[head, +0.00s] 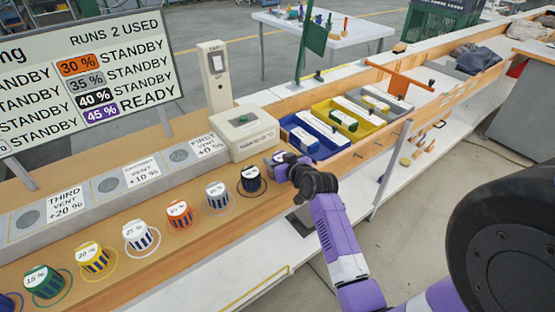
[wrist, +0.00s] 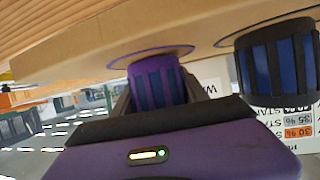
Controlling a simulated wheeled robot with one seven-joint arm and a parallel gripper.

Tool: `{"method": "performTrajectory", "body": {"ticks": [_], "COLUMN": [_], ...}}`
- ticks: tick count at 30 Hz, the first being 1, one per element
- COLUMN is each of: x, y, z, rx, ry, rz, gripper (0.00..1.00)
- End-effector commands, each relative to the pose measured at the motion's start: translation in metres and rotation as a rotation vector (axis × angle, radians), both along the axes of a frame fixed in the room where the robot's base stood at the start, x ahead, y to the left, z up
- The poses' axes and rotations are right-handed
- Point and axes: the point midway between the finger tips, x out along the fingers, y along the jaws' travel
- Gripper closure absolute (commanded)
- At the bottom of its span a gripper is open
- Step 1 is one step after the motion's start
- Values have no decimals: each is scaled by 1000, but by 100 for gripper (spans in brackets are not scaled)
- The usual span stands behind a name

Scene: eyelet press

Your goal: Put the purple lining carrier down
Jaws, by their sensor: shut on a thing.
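The purple lining carrier (wrist: 155,84) is a ribbed purple cup between the fingers of my gripper (wrist: 154,98) in the wrist view. Its base end meets a purple ring (wrist: 120,62) marked on the wooden bench, in a picture that looks upside down. I cannot tell whether the base touches the bench or hangs just above it. In the head view my gripper (head: 281,167) is low over the bench, right of the black carrier (head: 252,180), and mostly hides the purple carrier.
The black carrier stands close beside the held one. A row of coloured carriers, including orange (head: 179,214) and green (head: 43,282), runs left along the bench. A beige box with a green button (head: 241,133) and a blue bin (head: 315,135) are close behind my gripper.

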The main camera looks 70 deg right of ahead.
Motion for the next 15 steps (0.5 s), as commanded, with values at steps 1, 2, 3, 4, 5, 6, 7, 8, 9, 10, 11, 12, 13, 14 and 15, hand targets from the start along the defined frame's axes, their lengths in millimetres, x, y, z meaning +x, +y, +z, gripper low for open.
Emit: {"method": "performTrajectory", "body": {"ticks": [1, 2, 3, 4, 5, 6, 7, 8, 9, 10, 11, 12, 13, 14, 15], "x": [0, 0, 0, 0, 0, 0, 0, 0, 0, 0, 0, 0, 0, 0, 0], "y": [0, 0, 0, 0, 0, 0, 0, 0, 0, 0, 0, 0, 0, 0, 0], "z": [0, 0, 1, 1, 1, 1, 0, -1, -2, -3, -4, -3, -3, -3, -3], "rx": [-1, -2, -2, -2, -2, -2, -2, -2, -1, -1, -1, -1, -1, -1, -1], "ry": [-2, -1, -1, -1, -1, -1, -1, -1, -2, -2, -2, -1, -1, -1, -1], "rz": [0, -1, -1, -1, -1, -1, -1, -1, 0, 0, 0, -1, -1, -1, -1], "gripper": [97, 97, 97, 97, 97, 97, 97, 97, 97, 97, 97, 43, 37, 31, 27]}}
